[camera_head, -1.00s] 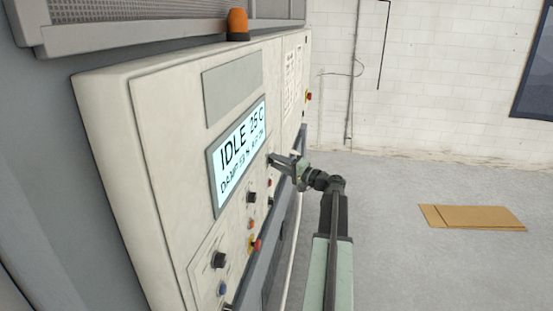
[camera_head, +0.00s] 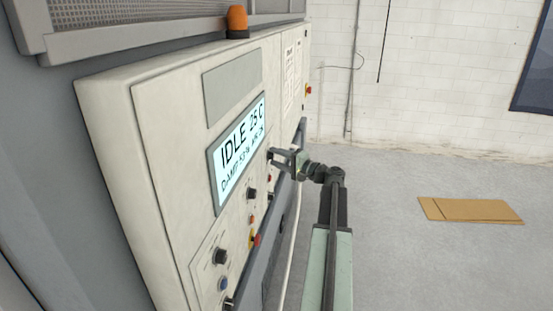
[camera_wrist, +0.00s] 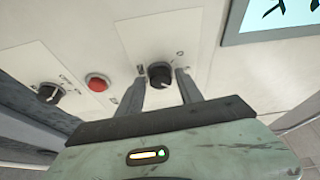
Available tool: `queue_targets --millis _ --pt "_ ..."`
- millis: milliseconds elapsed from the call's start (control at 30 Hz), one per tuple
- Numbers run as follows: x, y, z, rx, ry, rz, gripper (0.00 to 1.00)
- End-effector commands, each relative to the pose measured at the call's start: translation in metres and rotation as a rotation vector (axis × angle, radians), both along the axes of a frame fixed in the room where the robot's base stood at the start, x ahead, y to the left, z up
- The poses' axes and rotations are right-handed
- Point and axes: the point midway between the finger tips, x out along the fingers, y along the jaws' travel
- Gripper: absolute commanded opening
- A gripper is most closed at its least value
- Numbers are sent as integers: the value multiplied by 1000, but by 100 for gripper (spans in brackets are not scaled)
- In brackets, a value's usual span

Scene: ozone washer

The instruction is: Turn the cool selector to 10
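My gripper (camera_head: 274,157) is at the panel, just right of the lit display (camera_head: 238,147). In the wrist view its two fingers (camera_wrist: 160,88) are apart, one on each side of a black round knob (camera_wrist: 160,73). Small gaps show between the knob and the fingers, so it is not clasped. The knob has a light pointer mark. The marks around it are too small to read, so I cannot tell whether it is the cool selector. In the head view this knob is mostly hidden by my fingers.
A second black knob (camera_wrist: 48,93) and a red button (camera_wrist: 97,82) sit left of my fingers in the wrist view. Cardboard (camera_head: 470,210) lies on the open floor at right.

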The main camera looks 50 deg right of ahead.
Motion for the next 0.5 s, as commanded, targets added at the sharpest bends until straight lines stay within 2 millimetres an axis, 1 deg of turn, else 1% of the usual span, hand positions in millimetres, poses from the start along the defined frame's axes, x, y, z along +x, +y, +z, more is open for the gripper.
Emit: queue_targets --millis 333,433,500 --pt "-2 0 0 0 -1 0 52" --pt "-14 -1 0 0 -1 -1 52" --pt "-29 -3 0 0 -1 -3 52"
